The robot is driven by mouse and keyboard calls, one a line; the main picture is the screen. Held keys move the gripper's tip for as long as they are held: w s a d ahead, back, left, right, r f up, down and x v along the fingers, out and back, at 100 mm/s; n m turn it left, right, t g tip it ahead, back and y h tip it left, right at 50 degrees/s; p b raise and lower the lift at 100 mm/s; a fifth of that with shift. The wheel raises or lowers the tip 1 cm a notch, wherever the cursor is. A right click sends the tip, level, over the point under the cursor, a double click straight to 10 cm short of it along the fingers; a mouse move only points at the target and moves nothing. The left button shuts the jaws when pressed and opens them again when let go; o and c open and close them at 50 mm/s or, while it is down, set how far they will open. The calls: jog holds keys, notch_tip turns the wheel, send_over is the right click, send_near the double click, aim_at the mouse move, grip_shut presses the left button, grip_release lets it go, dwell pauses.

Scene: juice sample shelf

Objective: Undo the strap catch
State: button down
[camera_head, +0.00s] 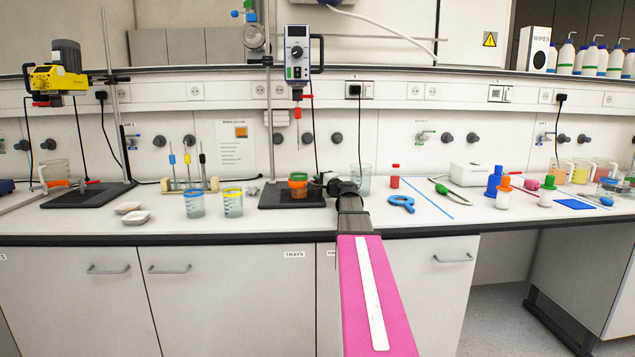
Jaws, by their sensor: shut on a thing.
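A small vessel (298,191) with an orange band and a green rim stands on the dark stand base (277,197) near the middle of the bench. The orange band (298,182) looks like the strap around its upper part. My gripper (318,183) is at the right side of this band, at the end of my pink arm. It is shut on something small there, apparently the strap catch. The dark fingers hide the catch, so its shape and whether it is fastened cannot be made out.
Two beakers, one blue-rimmed (194,204) and one yellow-rimmed (232,203), stand to the left. A clear beaker (361,180) stands just behind my gripper. A blue ring tool (402,203) lies to the right. The stirrer head (298,53) hangs above the vessel.

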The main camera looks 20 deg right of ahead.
jog(key=shift+s+m+t+h, duration=0.2)
jog(key=shift+m+h, duration=0.35)
jog(key=shift+h, duration=0.25)
jog(key=shift+s+m+t+h, duration=0.1)
jog(key=shift+s+m+h, duration=0.05)
jog(key=shift+m+h, duration=0.55)
jog(key=shift+d, duration=0.1)
jog(key=c, duration=1.2)
grip_release()
jog(key=s, duration=0.7)
jog(key=s+d, duration=0.1)
jog(key=s, duration=0.2)
jog(key=shift+s+f, duration=0.3)
jog(key=shift+s, duration=0.05)
